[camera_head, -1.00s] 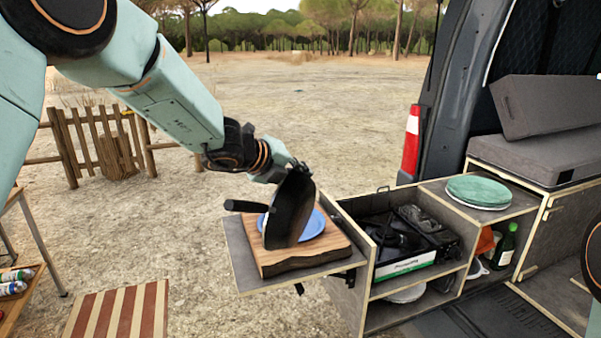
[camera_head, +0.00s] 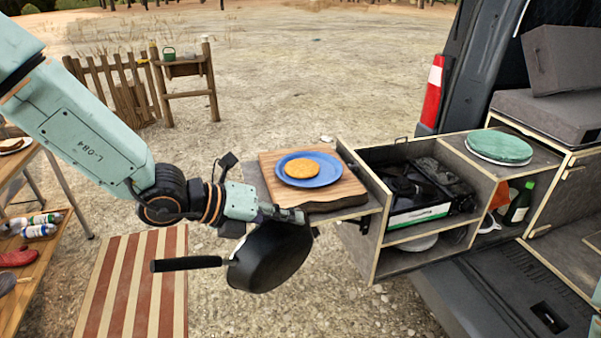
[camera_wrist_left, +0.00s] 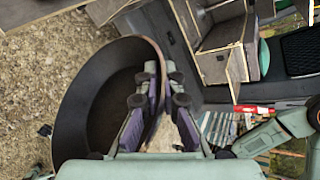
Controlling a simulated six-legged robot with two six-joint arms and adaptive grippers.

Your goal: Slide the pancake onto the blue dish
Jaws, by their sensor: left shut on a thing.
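The golden pancake (camera_head: 300,168) lies flat on the blue dish (camera_head: 322,178), a little left of the dish's middle. The dish sits on a wooden board (camera_head: 345,192) on the pull-out shelf. My left gripper (camera_head: 290,215) is shut on the rim of the black pan (camera_head: 268,262), in front of the board and below it. The pan is tilted, with its handle (camera_head: 188,264) pointing left. In the left wrist view the pan (camera_wrist_left: 105,95) looks empty, its rim between the fingers (camera_wrist_left: 160,105). My right gripper is not in view.
The open van kitchen box (camera_head: 410,200) with a stove stands right of the board. A green round lid (camera_head: 499,146) lies on the counter. A striped mat (camera_head: 130,285) lies on the ground, and a wooden table (camera_head: 30,240) with bottles stands at left.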

